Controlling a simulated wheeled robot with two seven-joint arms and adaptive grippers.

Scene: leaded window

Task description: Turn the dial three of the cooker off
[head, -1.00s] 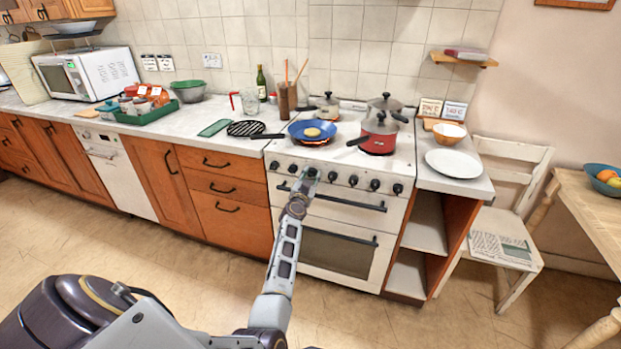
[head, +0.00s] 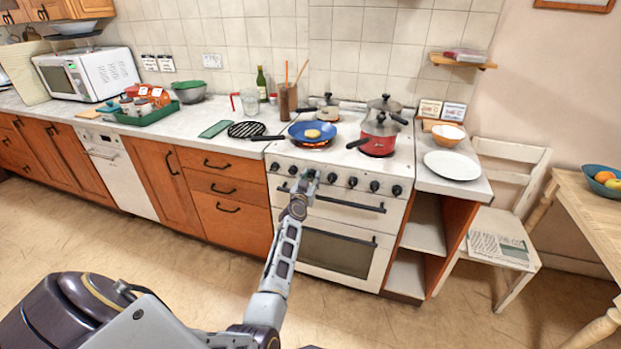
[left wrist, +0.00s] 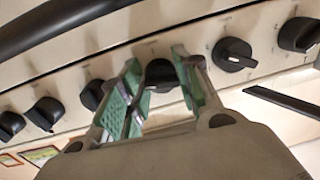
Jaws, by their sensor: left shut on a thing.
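The white cooker (head: 335,215) stands in the middle of the head view, with a row of several black dials along its front. My left gripper (head: 308,180) is at the third dial from the left. In the left wrist view, the green-padded fingers of the left gripper (left wrist: 160,90) are shut on that dial (left wrist: 160,73), one on each side of it. The fingers partly hide the dial, so I cannot read its setting. The neighbouring dial (left wrist: 233,54) shows a white pointer line. My right gripper is not in view.
A blue frying pan (head: 325,138) with a round yellowish item sits over an orange-glowing burner. A red pot (head: 379,146) and other pans stand on the hob. The oven handle (head: 340,203) runs just below the dials. The floor in front is clear.

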